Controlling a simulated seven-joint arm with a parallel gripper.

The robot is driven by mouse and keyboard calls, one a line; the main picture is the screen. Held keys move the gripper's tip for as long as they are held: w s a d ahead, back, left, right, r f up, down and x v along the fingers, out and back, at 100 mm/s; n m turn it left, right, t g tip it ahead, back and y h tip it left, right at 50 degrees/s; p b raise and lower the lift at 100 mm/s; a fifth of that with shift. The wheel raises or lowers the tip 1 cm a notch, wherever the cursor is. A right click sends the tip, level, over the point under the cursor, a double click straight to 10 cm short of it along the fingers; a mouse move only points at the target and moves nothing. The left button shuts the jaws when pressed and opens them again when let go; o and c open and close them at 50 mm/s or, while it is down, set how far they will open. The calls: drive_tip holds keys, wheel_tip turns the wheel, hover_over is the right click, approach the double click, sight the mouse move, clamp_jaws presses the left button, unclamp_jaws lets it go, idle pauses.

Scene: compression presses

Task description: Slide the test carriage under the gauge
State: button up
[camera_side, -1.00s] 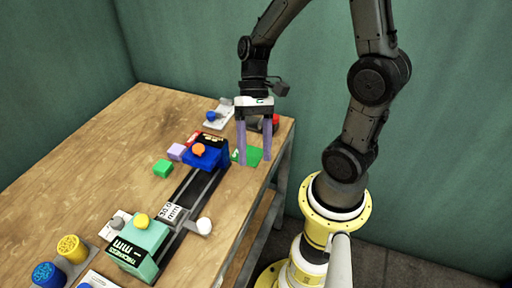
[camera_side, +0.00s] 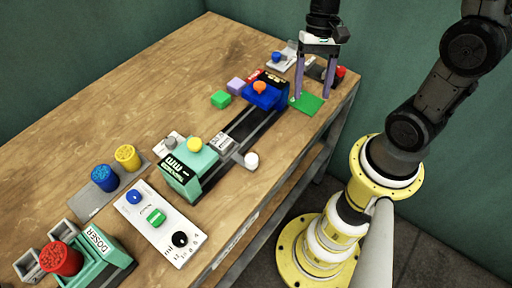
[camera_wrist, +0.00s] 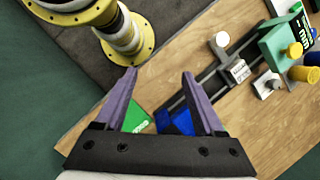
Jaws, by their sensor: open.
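The test carriage (camera_side: 222,142), a small grey block with a printed label and a white knob (camera_side: 251,160) on a side arm, sits on a dark rail. My gripper (camera_side: 311,97) is open and empty, pointing down over a green mat (camera_side: 307,104), beyond the carriage from the gauge.
A blue block (camera_side: 264,97) with an orange knob stands at the rail's far end, close to my gripper. A white control panel (camera_side: 158,222) and a doser (camera_side: 99,252) are nearer.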

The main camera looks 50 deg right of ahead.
drive_tip(key=w+a+h, duration=0.2)
drive_tip(key=w+a, duration=0.1)
drive_tip(key=w, duration=0.1)
drive_tip(key=n+t+h, duration=0.1)
drive_tip(key=n+t, duration=0.1)
drive_tip(key=n, duration=0.4)
approach(252, 158)
wheel_tip(252, 158, down, 9)
drive_tip(key=shift+a+r, duration=0.15)
drive_tip(key=shift+r, duration=0.05)
clamp_jaws()
idle(1.1)
